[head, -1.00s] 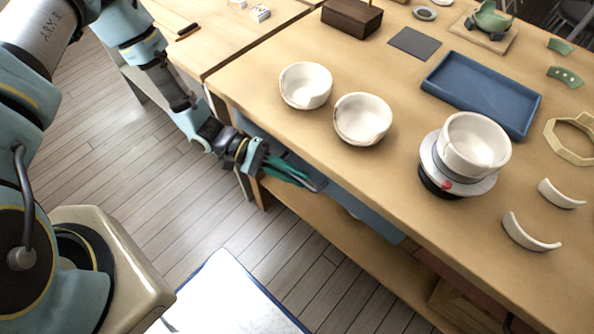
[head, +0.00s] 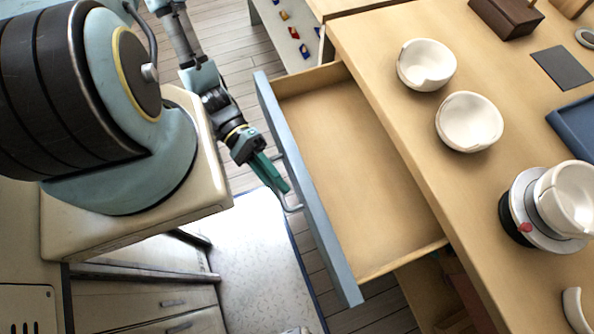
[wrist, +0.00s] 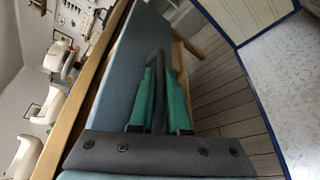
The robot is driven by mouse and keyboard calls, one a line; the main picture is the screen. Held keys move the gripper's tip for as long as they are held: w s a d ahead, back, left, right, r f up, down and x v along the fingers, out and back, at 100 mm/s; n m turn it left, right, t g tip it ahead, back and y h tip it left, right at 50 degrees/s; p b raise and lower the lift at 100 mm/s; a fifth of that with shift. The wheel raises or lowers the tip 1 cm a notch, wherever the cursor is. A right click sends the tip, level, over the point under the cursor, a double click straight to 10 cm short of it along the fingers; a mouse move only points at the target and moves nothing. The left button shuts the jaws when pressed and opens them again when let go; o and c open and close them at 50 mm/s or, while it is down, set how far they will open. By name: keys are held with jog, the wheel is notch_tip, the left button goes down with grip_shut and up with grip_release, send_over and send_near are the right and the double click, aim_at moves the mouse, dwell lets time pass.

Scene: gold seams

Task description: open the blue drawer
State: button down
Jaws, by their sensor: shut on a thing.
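The blue drawer (head: 302,190) is pulled well out from under the wooden table, and its wooden inside looks empty. Its front also shows in the wrist view (wrist: 128,75). My gripper (head: 284,186) has green fingers and is at the outer side of the drawer front. In the wrist view my gripper (wrist: 160,98) is shut on the grey bar handle (wrist: 158,62), which runs between the two fingers. The lower end of the handle (head: 294,208) shows past the fingertips in the head view.
On the table (head: 400,115) stand two white chipped bowls (head: 426,64) (head: 469,121) and another on a round turntable (head: 540,235). A blue tray (head: 575,125) is at the right edge. A pale mat (head: 255,255) lies on the floor below my gripper.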

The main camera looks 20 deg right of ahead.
jog(key=shift+a, duration=0.4)
jog(key=c, duration=0.9)
grip_release()
jog(key=shift+w, duration=0.1)
jog(key=b+v, duration=0.3)
jog(key=v, duration=0.7)
jog(key=shift+w+a+r, duration=0.1)
jog(key=shift+w+a, duration=0.1)
jog(key=shift+w, duration=0.1)
